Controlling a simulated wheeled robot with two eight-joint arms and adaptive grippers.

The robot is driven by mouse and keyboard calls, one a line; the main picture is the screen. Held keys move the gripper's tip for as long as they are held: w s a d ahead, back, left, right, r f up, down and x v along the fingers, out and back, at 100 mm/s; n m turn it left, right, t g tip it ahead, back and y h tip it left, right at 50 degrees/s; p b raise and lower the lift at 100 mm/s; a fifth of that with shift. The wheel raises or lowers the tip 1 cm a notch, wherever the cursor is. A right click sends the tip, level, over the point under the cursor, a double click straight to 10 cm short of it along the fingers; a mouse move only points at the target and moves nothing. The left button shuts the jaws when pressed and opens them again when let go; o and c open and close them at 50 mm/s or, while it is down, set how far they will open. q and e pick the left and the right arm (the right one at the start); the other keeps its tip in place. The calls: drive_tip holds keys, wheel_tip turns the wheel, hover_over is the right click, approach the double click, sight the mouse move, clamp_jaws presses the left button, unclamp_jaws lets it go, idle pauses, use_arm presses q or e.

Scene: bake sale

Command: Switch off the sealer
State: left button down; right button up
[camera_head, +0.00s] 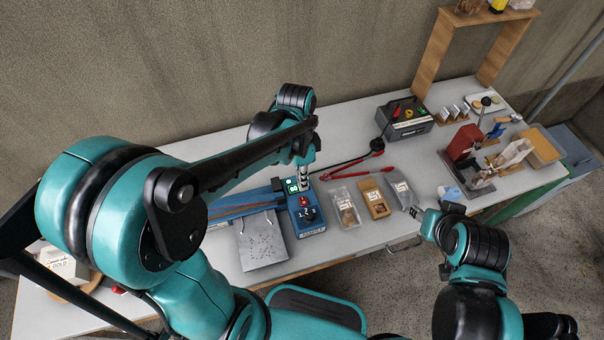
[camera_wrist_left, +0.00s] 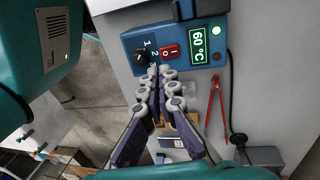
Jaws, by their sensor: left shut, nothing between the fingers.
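The sealer (camera_head: 309,222) is a blue unit with a long blue arm reaching left on the table. In the left wrist view its blue panel (camera_wrist_left: 183,68) carries a red rocker switch (camera_wrist_left: 170,51), a black dial (camera_wrist_left: 140,57) numbered 1 to 3, a lit green display (camera_wrist_left: 198,45) reading 60 °C and a lit green lamp (camera_wrist_left: 217,30). My left gripper (camera_head: 304,184) is shut and empty, above the panel; its fingertips (camera_wrist_left: 161,72) appear just below the switch and dial. Contact cannot be told. My right gripper (camera_head: 416,210) is near the grey pouch, its jaws unclear.
A dark tool box (camera_head: 406,118) and a crowded tray (camera_head: 489,186) stand further right.

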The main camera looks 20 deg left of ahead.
sight(304, 204)
use_arm(q)
drive_tip(key=f+b, duration=0.1)
drive_tip(key=f, duration=0.4)
drive_tip(key=s+f+b, duration=0.1)
drive_tip(key=f, duration=0.1)
drive_tip(key=shift+d+f+b, duration=0.25)
drive_tip(key=shift+d+b, duration=0.05)
drive_tip(key=shift+d, duration=0.1)
drive_tip(key=shift+f, duration=0.1)
drive_tip(key=shift+s+d+f+t+y, duration=0.15)
drive_tip(key=shift+s+f+t+y, duration=0.15)
drive_tip(key=shift+t, duration=0.1)
drive_tip(key=shift+r, duration=0.1)
drive_tip(key=shift+w, duration=0.2)
drive_tip(key=shift+w, duration=0.1)
drive_tip(key=shift+w+a+r, duration=0.15)
drive_tip(key=shift+w+a, duration=0.35)
